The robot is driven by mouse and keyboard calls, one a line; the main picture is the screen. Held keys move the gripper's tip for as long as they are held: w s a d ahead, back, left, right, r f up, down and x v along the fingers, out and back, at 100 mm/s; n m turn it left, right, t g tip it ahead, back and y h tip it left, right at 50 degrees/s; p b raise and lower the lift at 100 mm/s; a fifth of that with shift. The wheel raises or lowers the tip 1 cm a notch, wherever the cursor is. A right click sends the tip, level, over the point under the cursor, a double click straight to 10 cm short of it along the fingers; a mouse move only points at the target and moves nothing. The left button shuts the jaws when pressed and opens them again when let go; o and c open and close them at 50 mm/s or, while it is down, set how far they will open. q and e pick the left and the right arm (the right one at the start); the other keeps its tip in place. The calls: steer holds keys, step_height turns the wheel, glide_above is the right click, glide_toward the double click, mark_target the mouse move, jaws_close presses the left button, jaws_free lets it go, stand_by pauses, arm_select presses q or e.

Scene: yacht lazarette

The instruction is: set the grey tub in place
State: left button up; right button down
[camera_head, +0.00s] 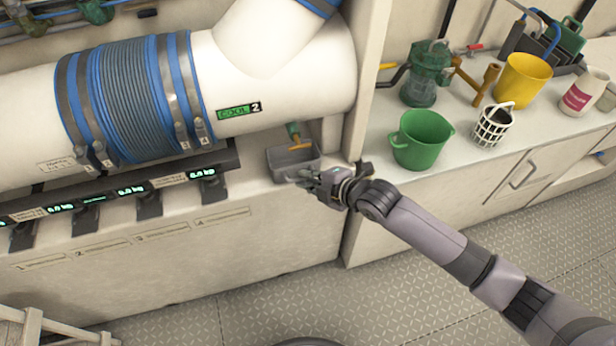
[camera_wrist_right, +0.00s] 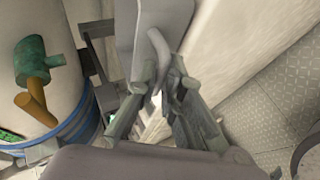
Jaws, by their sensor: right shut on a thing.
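The grey tub (camera_head: 283,166) is a small open box under the white pipe, in the corner beside the upright panel. In the head view it appears upright and at the level of the ledge; I cannot tell whether it rests there. My right gripper (camera_head: 312,180) is at the tub's near right side and is shut on it. In the right wrist view the tub's grey wall (camera_wrist_right: 150,22) and a curved grey piece show between the fingers of the gripper (camera_wrist_right: 165,100). The tub's underside is hidden. My left gripper is not in view.
A valve with an orange handle (camera_head: 297,140) is just above the tub. The white pipe (camera_head: 285,70) with blue clamped hose overhangs the ledge. Right of the upright panel (camera_head: 368,70), a counter holds a green bucket (camera_head: 421,140), a white basket (camera_head: 492,127) and a yellow bucket (camera_head: 522,80).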

steer(key=shift+f, duration=0.25)
stand_by(0.4)
steer(key=shift+p, duration=0.45)
stand_by(0.6)
steer(key=shift+f, duration=0.15)
stand_by(0.3)
steer(key=c, duration=1.6)
jaws_free()
steer(key=shift+c, duration=0.2)
steer(key=v, duration=1.2)
